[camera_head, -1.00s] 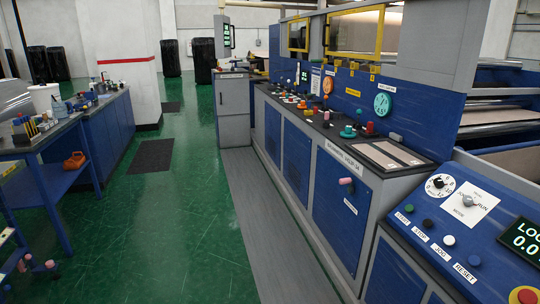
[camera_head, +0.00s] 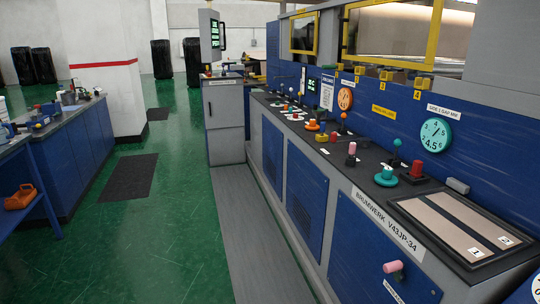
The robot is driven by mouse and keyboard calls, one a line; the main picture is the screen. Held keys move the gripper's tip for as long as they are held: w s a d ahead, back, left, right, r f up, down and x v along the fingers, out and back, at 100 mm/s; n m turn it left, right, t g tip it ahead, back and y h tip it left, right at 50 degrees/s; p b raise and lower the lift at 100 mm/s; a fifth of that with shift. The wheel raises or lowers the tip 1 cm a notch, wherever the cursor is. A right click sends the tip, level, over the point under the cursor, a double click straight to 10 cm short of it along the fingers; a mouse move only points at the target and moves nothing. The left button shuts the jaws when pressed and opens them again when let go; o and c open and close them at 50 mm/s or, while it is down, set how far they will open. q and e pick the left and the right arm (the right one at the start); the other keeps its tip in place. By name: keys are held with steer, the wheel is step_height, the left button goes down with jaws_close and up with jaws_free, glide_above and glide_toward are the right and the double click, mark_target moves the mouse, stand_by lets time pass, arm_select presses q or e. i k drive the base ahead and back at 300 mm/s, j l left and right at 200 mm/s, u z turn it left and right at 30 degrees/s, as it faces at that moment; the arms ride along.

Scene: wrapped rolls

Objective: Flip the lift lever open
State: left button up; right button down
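A lever with a pink grip (camera_head: 393,267) sticks out from the blue front panel of the machine, at the bottom right. A white label (camera_head: 393,291) sits below it, too small to read. Another upright lever with a pink grip (camera_head: 352,148) stands on the machine's dark top, among other controls. I cannot tell from the lettering which one is the lift lever, or whether either is open. Neither of my grippers is in view.
The machine (camera_head: 307,188) runs along the right, with a grey strip (camera_head: 240,230) at its foot. The green floor (camera_head: 185,200) is clear, with dark mats (camera_head: 128,177). A blue bench (camera_head: 80,135) and an orange can (camera_head: 20,197) are at left. A grey cabinet (camera_head: 224,120) stands ahead.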

mark_target(333, 135)
steer(key=i, duration=3.4)
steer(key=z, duration=0.35)
